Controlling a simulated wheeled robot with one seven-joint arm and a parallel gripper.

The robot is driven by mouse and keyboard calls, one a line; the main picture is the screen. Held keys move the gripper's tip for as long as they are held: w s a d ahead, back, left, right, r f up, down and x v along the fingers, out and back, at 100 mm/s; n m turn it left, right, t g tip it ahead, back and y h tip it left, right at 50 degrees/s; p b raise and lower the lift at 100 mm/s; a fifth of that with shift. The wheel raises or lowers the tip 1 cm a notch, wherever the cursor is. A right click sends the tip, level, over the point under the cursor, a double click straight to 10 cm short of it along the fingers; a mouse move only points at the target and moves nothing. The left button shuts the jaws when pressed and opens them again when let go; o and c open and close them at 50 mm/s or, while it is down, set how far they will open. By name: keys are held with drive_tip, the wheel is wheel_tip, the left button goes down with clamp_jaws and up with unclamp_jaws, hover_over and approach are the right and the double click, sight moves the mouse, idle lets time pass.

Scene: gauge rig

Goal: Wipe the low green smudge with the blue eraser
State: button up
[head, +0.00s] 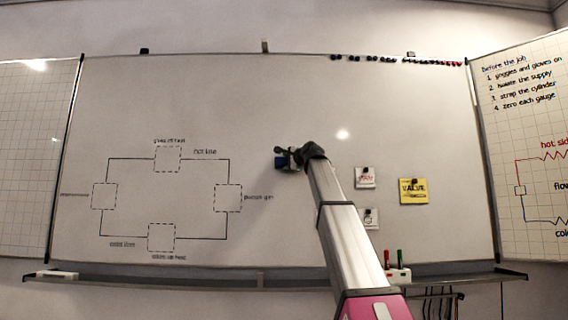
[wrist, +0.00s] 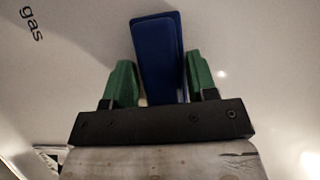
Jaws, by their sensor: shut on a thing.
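The blue eraser (wrist: 158,52) is held between the two green fingers of my gripper (wrist: 161,76) in the wrist view, its long end sticking out past the fingertips towards the whiteboard. I cannot tell whether the eraser touches the board. I make out no green smudge in either view; my arm covers part of the lower board in the head view.
A printed loop diagram with dashed boxes (head: 168,159) is left of my gripper. Notes, one yellow (head: 413,191), hang to the right. A ledge (head: 200,281) runs below, with a white eraser-like block (head: 57,274) and a marker holder (head: 398,275). Magnets (head: 372,58) line the top edge.

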drive_tip(key=shift+d, duration=0.85)
drive_tip(key=shift+w+a, duration=0.1)
drive_tip(key=shift+a, duration=0.05)
drive_tip(key=shift+w+a, duration=0.2)
drive_tip(key=shift+a, duration=1.45)
drive_tip(key=shift+c, duration=0.6)
drive_tip(key=shift+a, duration=3.45)
drive_tip(key=shift+w+a, duration=0.1)
drive_tip(key=shift+a, duration=1.55)
drive_tip(key=shift+s+a, duration=0.1)
drive_tip(key=shift+s, duration=2.9)
